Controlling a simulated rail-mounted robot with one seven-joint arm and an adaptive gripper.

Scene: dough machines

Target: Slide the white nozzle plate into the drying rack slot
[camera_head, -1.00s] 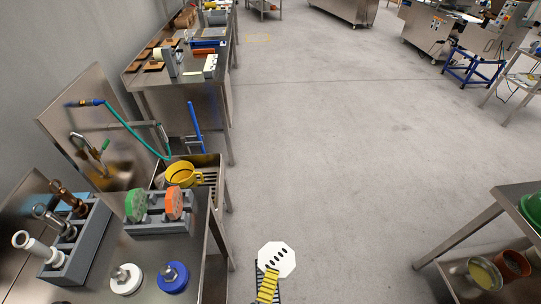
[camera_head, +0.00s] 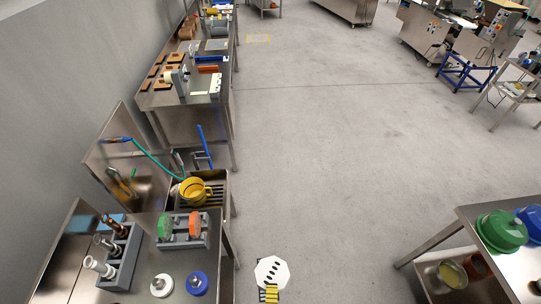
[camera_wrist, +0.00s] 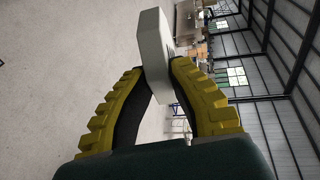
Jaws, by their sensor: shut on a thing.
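The white nozzle plate (camera_head: 273,271) is an octagon with a diagonal row of dark oval holes. My gripper (camera_head: 270,290), with yellow ribbed fingers, is shut on its lower edge and holds it over the floor, right of the steel table. In the wrist view the white plate (camera_wrist: 160,55) shows edge-on between the two fingertips (camera_wrist: 160,72). The drying rack (camera_head: 186,232) is a grey slotted stand on the table, left of and beyond my gripper. It holds a green plate (camera_head: 165,227) and an orange plate (camera_head: 195,225) upright. Any free slot in it is hard to make out.
A white round knobbed part (camera_head: 162,285) and a blue one (camera_head: 197,283) lie on the table in front of the rack. A grey holder (camera_head: 120,257) with metal tubes stands left. A sink with a yellow pot (camera_head: 194,190) is behind. Floor space right of the table is clear.

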